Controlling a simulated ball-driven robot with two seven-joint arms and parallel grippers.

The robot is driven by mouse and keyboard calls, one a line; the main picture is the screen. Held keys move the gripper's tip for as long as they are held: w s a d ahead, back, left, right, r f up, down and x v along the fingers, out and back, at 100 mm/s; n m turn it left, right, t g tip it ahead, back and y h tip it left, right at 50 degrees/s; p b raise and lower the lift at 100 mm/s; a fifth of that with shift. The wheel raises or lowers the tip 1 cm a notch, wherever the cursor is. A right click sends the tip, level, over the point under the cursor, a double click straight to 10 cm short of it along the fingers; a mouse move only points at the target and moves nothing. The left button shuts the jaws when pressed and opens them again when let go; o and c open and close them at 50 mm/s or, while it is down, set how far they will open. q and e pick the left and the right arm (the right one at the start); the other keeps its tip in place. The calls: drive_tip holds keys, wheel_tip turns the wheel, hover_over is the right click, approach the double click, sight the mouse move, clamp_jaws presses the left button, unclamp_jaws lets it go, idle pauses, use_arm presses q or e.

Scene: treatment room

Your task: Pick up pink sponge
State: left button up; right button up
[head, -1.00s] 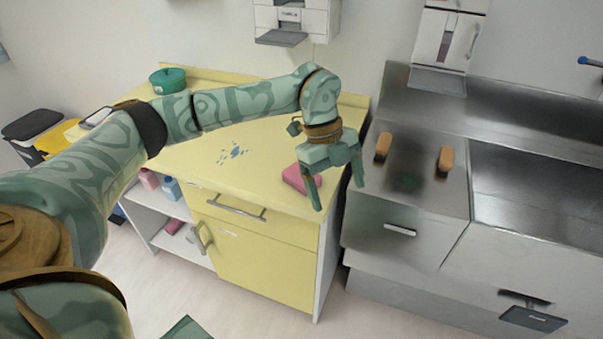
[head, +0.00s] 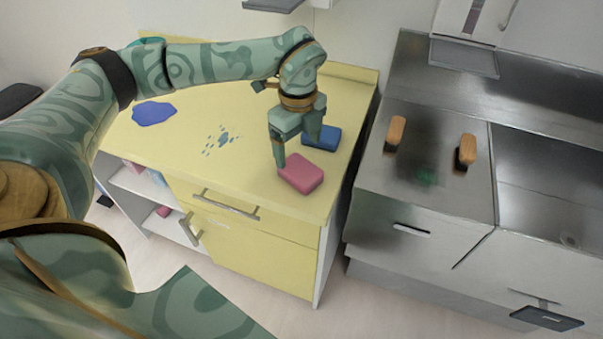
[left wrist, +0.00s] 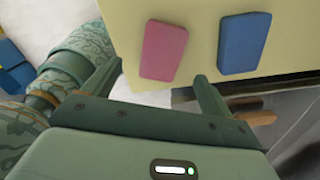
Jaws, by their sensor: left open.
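The pink sponge (head: 301,174) lies flat on the yellow cabinet top near its front right corner. It also shows in the left wrist view (left wrist: 164,50), beyond my fingers. A blue sponge (head: 321,137) lies just behind it, and beside it to the right in the left wrist view (left wrist: 243,43). My left gripper (head: 296,152) is open and empty, pointing down over the pink sponge's back edge in the head view. In the left wrist view its fingertips (left wrist: 157,70) stand wide apart, with the pink sponge between and past them. My right gripper is not in view.
The yellow cabinet top (head: 255,187) has a blue puddle-like patch (head: 153,113) and small blue spots (head: 222,139). To the right, past a gap, a steel counter (head: 425,190) holds two wooden-handled brushes (head: 395,133). A wall dispenser (head: 470,35) hangs above.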

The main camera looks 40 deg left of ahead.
sight(302, 170)
use_arm(q)
drive_tip(key=shift+f, duration=1.2)
drive_tip(key=f, duration=0.1)
drive_tip(key=f+b, duration=0.1)
drive_tip(key=f, duration=0.1)
drive_tip(key=d+f+b, duration=0.1)
drive_tip(key=f, duration=0.1)
drive_tip(key=shift+w, duration=0.1)
drive_tip(key=shift+r, duration=0.1)
drive_tip(key=shift+c, duration=0.4)
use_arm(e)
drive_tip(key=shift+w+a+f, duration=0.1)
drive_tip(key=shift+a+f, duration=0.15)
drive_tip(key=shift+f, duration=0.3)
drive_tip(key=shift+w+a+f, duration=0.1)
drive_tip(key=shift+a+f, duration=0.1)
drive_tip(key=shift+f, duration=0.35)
use_arm(q)
drive_tip(key=c, duration=1.1)
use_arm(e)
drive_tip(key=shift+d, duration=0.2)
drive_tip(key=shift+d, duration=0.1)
